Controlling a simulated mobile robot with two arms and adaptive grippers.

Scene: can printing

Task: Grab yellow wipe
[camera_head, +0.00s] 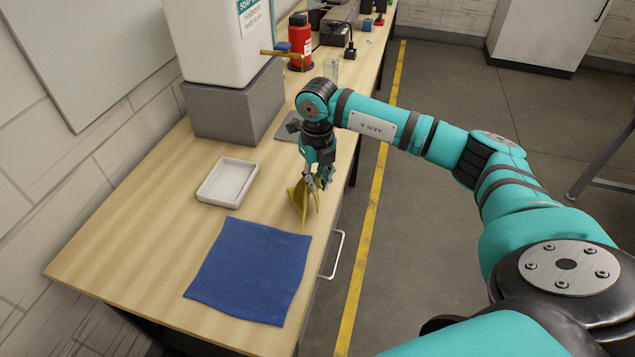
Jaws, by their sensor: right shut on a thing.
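The yellow wipe (301,202) hangs crumpled, its lower tip pointing down near the table's right edge. My right gripper (319,183) points down and is shut on the upper part of the wipe. I cannot tell whether the lower tip touches the table. The fingertips are partly hidden by the cloth. My left gripper is not in view.
A blue cloth (250,270) lies flat on the wooden table (130,240). A white tray (228,183) sits behind it. A white container stands on a grey block (238,110). A red bottle (300,45) and a clear glass (331,69) stand farther back. The front left tabletop is clear.

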